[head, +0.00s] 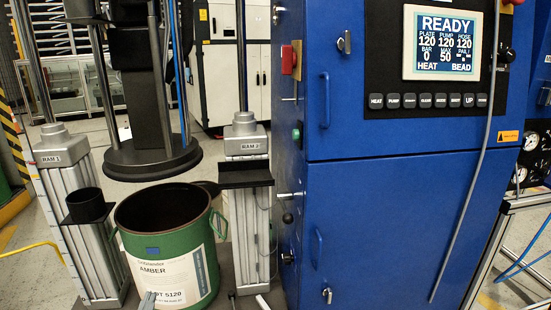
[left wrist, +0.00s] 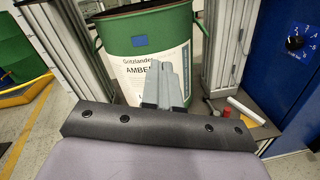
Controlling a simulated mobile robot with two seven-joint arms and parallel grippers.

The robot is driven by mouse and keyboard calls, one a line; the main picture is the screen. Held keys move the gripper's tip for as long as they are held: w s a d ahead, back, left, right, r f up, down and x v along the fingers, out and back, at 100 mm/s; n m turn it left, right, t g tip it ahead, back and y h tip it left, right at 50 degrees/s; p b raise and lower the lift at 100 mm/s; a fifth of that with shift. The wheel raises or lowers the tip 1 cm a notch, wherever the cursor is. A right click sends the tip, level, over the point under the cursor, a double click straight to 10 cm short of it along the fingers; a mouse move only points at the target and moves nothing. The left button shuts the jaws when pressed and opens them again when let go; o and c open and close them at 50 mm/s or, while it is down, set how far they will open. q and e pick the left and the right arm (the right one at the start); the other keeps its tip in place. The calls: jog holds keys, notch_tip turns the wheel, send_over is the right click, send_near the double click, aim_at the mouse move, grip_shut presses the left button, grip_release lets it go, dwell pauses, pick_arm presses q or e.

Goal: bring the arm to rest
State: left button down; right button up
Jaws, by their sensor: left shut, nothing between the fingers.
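My left gripper (head: 148,299) shows at the bottom edge of the head view, in front of the green drum (head: 170,250). In the left wrist view its two grey fingers (left wrist: 162,85) are together with nothing between them. They point toward the drum (left wrist: 118,42) and cover part of its white AMBER label; I cannot tell the exact gap to the drum. The drum is open at the top and stands upright between the ram posts. My right gripper is not in view.
The round follower plate (head: 152,160) hangs above and behind the drum. Posts RAM 1 (head: 62,150) and RAM 2 (head: 246,143) flank it. A blue cabinet (head: 400,220) with a READY screen (head: 441,42) stands right. Small items (left wrist: 245,110) lie right of my fingers.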

pick_arm(q)
jog(key=s+d+f+m+g+h, duration=0.35)
jog(key=s+d+f+m, duration=0.45)
jog(key=m, duration=0.9)
jog(key=s+d+f+m+g+h, duration=0.2)
jog(key=s+d+f+m+g, duration=0.15)
jog(key=s+m, duration=1.05)
notch_tip(320, 180, up, 12)
jog(key=w+a+m+p, duration=0.1)
jog(key=m+p, duration=0.4)
jog(key=p, duration=1)
jog(key=shift+a+r+g+y, duration=0.2)
jog(key=shift+a+g+y, duration=0.15)
jog(key=shift+a, duration=0.15)
